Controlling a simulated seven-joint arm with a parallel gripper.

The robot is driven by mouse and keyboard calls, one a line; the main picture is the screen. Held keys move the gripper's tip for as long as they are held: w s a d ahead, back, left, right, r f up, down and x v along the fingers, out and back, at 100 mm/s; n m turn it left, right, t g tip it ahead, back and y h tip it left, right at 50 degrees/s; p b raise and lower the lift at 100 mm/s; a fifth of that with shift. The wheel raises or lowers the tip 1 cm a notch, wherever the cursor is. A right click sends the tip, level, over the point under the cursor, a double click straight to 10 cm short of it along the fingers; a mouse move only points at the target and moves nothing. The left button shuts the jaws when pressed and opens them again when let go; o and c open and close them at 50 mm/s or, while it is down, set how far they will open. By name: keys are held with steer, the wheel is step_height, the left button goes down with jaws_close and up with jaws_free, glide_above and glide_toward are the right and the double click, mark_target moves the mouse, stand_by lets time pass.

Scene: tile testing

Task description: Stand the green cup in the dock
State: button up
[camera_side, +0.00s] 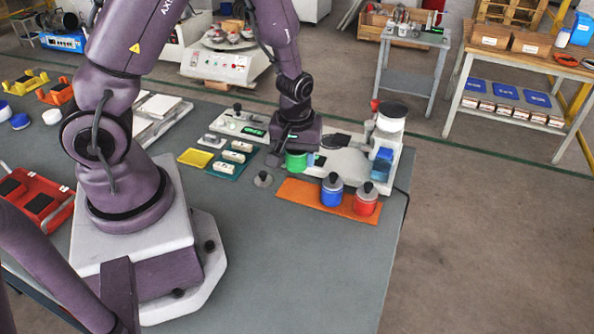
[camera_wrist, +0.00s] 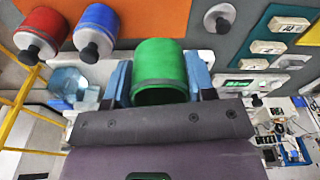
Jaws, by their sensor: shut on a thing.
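The green cup (camera_side: 297,161) is held between the fingers of my gripper (camera_side: 292,158), at the near edge of the white machine (camera_side: 345,163). In the wrist view the green cup (camera_wrist: 160,62) sits between the two blue fingers of my gripper (camera_wrist: 158,84), with its dark opening facing the gripper body. The side view does not show clearly whether the cup touches anything below. I cannot pick out the dock for certain; the gripper and cup may hide it.
An orange mat (camera_side: 292,194) in front holds a blue canister (camera_side: 331,192) and a red canister (camera_side: 365,201), both with black knobs. A grey knobbed lid (camera_side: 263,180) lies left of the mat. A clear bluish container (camera_side: 382,161) stands right. The front table is clear.

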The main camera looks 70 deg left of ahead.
step_height(320, 180, up, 7)
steer(key=shift+w+r, duration=0.15)
steer(key=w+a, duration=1.2)
steer(key=w, duration=0.2)
steer(key=shift+w+d+f, duration=0.1)
steer(key=shift+d+f, duration=0.1)
steer(key=shift+f, duration=2.9)
steer(key=shift+d+f, duration=0.15)
steer(key=shift+f, duration=2.9)
steer(key=shift+f, duration=0.25)
steer(key=o, duration=1.5)
steer(key=shift+c, duration=0.2)
steer(key=shift+r, duration=2.95)
